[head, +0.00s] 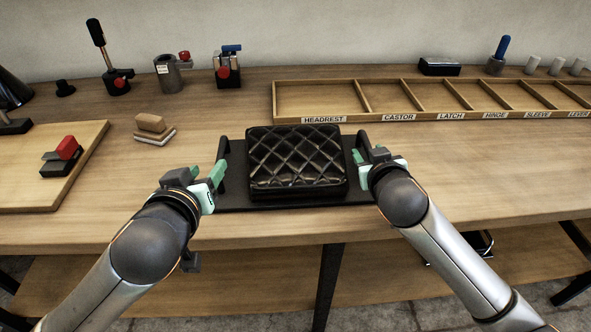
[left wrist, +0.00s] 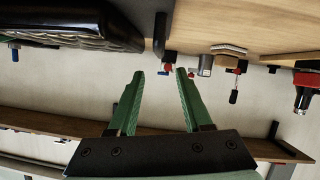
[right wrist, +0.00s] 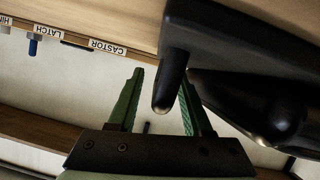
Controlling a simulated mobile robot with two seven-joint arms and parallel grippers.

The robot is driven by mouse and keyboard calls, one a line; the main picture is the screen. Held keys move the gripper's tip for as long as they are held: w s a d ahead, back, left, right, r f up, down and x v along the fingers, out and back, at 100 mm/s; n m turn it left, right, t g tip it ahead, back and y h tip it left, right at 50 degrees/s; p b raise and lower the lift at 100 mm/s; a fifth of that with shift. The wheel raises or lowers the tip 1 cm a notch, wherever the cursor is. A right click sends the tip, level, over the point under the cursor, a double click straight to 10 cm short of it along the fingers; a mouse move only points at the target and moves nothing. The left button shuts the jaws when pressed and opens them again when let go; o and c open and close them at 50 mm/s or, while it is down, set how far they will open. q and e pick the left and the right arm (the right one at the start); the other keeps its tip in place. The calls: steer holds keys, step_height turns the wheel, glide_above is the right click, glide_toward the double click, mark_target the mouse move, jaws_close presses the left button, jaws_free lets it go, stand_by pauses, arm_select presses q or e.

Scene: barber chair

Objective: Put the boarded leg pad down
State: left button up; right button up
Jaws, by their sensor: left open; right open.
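The black quilted leg pad (head: 297,160) lies on a flat black board (head: 236,200) near the bench's front edge, between my two grippers. The board has an upright handle at its left end (head: 223,150) and one at its right end (head: 355,143). My left gripper (head: 214,172) is open beside the left handle; in the left wrist view this handle (left wrist: 160,36) stands beyond the fingertips, apart from them. My right gripper (head: 366,160) is open at the right handle; in the right wrist view this handle (right wrist: 172,85) reaches between the open fingers. Whether they touch is unclear.
A wooden compartment tray (head: 433,102) with labels such as HEADREST and CASTOR lies behind the pad. Left are a wooden board (head: 50,190) with a red-black block (head: 62,155) and a stacked tan block (head: 152,128). Lever fixtures stand at the back. The bench right is clear.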

arm_select(q)
steer(key=shift+s, duration=0.15)
arm_select(e)
steer(key=shift+s+r, duration=0.15)
steer(key=shift+s, duration=0.2)
steer(key=v, duration=1.1)
steer(key=shift+s, duration=0.1)
